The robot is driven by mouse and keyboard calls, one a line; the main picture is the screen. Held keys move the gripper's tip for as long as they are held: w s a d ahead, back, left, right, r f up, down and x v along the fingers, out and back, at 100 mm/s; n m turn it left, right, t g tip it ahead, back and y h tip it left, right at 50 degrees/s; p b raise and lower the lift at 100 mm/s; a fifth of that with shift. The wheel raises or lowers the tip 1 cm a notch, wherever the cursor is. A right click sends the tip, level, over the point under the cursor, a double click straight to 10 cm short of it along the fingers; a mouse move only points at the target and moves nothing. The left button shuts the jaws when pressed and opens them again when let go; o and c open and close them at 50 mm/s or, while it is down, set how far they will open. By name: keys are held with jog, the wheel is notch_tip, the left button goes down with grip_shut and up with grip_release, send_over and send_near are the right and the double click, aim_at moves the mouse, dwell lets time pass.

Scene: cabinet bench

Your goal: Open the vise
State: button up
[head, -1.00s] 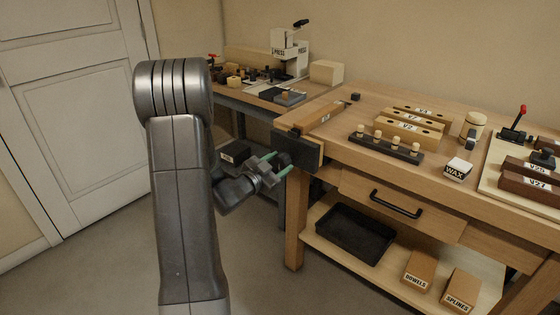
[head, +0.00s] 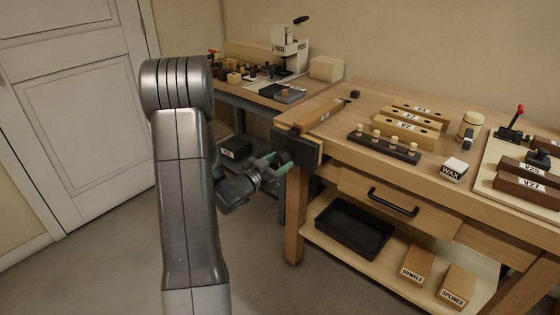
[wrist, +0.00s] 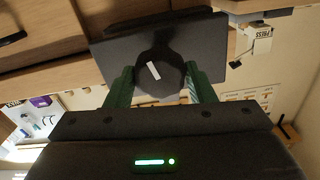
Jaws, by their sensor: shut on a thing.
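The vise (head: 298,147) is on the left end of the wooden bench, with a dark front plate. Its round dark knob with a white mark (wrist: 153,70) sits in front of that plate in the wrist view. My gripper (head: 273,163) is in front of the vise, fingers pointing at it. In the wrist view its green fingers (wrist: 160,88) are shut on the knob, one on each side. In the head view the knob is mostly hidden by the fingers. The gap between the vise jaws cannot be made out clearly.
A long wooden block (head: 318,114) lies on the bench top by the vise. A second bench with a press (head: 290,52) stands behind. The floor at left is clear.

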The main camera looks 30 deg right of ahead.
jog(key=shift+n+p, duration=1.25)
jog(key=shift+n, duration=0.45)
jog(key=shift+a+n+p, duration=0.1)
jog(key=shift+n+p, duration=1.05)
jog(key=shift+n, duration=0.15)
jog(key=shift+n+p, duration=0.4)
jog(key=shift+n, duration=0.3)
